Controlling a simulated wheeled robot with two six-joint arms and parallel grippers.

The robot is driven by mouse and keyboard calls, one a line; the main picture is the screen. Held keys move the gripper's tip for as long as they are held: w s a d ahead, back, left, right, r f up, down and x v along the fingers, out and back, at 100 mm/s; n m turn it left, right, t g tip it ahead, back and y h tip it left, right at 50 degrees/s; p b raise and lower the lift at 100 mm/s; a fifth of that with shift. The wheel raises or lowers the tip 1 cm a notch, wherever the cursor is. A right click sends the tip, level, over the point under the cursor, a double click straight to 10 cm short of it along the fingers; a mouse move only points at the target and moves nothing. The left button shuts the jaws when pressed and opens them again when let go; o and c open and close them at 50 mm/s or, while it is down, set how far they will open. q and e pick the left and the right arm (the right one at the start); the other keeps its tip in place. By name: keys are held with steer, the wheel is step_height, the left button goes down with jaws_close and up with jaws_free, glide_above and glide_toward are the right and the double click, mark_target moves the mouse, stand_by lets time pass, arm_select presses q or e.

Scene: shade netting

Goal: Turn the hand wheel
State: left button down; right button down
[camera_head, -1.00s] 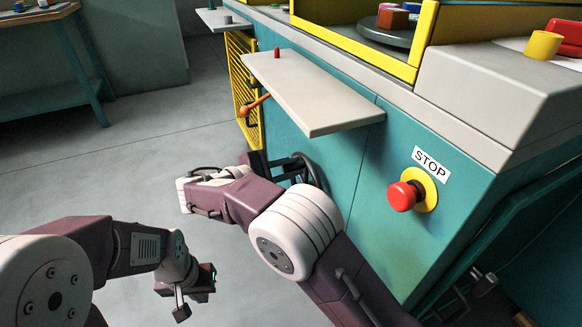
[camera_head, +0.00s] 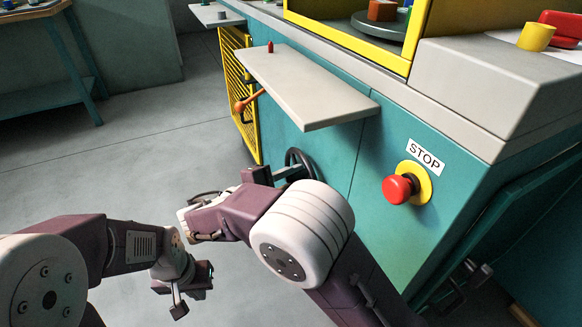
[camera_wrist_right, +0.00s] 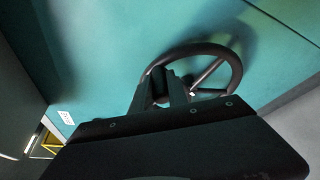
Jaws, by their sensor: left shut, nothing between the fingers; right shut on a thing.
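The dark hand wheel (camera_head: 298,156) is on the teal machine side, below the grey shelf. In the head view my right arm hides much of it. In the right wrist view its round rim (camera_wrist_right: 238,66) and spokes show clearly. My right gripper (camera_wrist_right: 170,84) is shut on the wheel, its fingers at the near left part of the rim; its fingers also show in the head view (camera_head: 288,173). My left gripper (camera_head: 184,294) is shut and empty, low over the floor at the left, apart from the machine.
A grey shelf (camera_head: 305,88) juts out above the wheel. A red stop button (camera_head: 398,190) on a yellow base sits to its right. An orange-handled lever (camera_head: 242,104) is by the yellow mesh guard (camera_head: 238,75). The floor at left is open.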

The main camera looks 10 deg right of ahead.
steer(key=shift+s+d+f+p, duration=0.15)
steer(key=shift+s+f+p, duration=0.2)
steer(key=shift+s+f, duration=0.1)
stand_by(0.3)
steer(key=c, duration=1.3)
jaws_free()
